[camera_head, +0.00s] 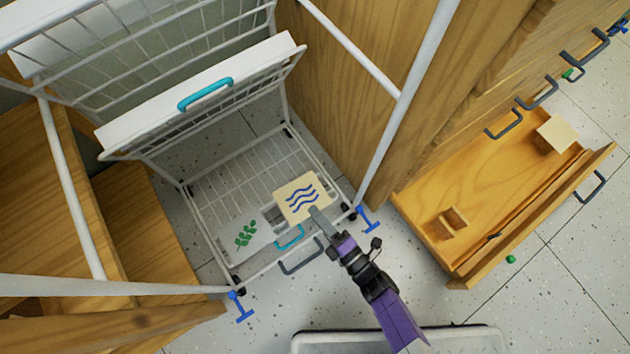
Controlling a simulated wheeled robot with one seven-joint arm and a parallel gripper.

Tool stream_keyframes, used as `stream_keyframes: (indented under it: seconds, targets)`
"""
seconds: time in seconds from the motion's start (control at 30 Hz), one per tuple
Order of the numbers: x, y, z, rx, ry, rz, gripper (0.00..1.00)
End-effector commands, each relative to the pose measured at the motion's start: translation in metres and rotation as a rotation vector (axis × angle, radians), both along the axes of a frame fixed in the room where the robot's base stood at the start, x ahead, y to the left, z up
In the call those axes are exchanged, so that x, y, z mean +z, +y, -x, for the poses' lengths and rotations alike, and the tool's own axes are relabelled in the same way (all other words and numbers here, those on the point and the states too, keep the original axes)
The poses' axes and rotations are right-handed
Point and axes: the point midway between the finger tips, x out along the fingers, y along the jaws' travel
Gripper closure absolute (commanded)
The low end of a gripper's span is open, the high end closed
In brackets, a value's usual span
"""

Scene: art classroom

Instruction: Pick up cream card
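The cream card (298,193) is a pale square with blue wavy lines. It shows at the front right of the bottom wire rack (207,200). I cannot tell whether it rests on the rack or is just above it. My gripper (317,212) reaches in from the lower right. A grey finger overlaps the card's lower right edge. The other finger is hidden, so I cannot tell whether the gripper is closed on the card.
A white sheet with a green leaf print (245,233) lies left of the card. A teal handle (289,237) is just below the card. White frame posts (408,100) flank the rack. An open wooden drawer (430,205) is at right. Speckled floor (570,270) is free at lower right.

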Motion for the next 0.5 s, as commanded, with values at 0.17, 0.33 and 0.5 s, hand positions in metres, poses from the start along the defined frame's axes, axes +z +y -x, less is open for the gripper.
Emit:
stream_keyframes:
  seconds: [0.17, 0.33, 0.5]
  targets:
    - [0.017, 0.000, 0.000, 0.000, -0.001, -0.001, 1.00]
    - [0.027, 0.000, 0.000, 0.000, 0.001, 0.001, 1.00]
    - [0.025, 0.000, 0.000, 0.000, 0.000, 0.000, 1.00]
